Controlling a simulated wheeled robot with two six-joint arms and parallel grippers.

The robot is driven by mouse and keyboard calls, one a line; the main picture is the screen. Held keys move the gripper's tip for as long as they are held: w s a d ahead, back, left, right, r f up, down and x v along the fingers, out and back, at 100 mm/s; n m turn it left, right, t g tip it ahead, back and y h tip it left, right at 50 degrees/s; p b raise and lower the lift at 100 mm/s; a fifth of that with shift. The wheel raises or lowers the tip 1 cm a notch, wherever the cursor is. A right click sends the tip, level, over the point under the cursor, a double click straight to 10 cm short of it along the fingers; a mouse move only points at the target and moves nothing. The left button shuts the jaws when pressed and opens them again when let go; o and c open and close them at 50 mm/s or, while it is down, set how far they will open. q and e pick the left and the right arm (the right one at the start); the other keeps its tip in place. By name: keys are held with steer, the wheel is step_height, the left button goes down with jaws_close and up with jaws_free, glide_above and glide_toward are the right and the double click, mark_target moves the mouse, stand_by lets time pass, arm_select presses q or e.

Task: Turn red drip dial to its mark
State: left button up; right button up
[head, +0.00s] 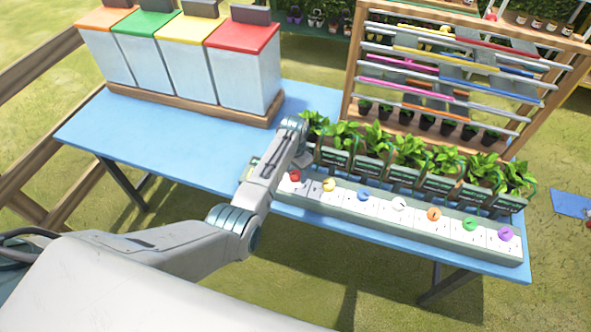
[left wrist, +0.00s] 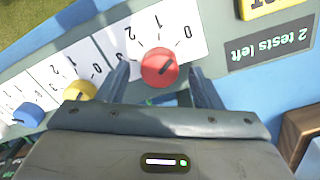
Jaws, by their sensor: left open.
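The red dial (head: 295,176) is at the left end of a row of coloured dials on a long grey-green panel (head: 400,224). In the left wrist view the red dial (left wrist: 159,68) sits on a white plate (left wrist: 148,33) with 0, 1 and 2 printed upside down. A dark line on the dial seems to slant up and right, towards the 0 side. My left gripper (head: 304,160) is over this end of the panel, and its open fingers (left wrist: 163,80) stand on either side of the red dial. I cannot tell whether they touch it. My right gripper is out of view.
A yellow dial (head: 329,185) and blue dial (head: 364,195) follow along the panel. Potted plants with dark signs (head: 405,175) stand close behind. Bins with coloured lids (head: 242,65) stand at the back left. The blue table (head: 165,143) is clear left of the panel.

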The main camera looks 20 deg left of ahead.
arm_select(q)
steer(key=shift+f, duration=0.25)
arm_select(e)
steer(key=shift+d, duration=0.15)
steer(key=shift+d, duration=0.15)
arm_select(q)
steer(key=c, duration=1)
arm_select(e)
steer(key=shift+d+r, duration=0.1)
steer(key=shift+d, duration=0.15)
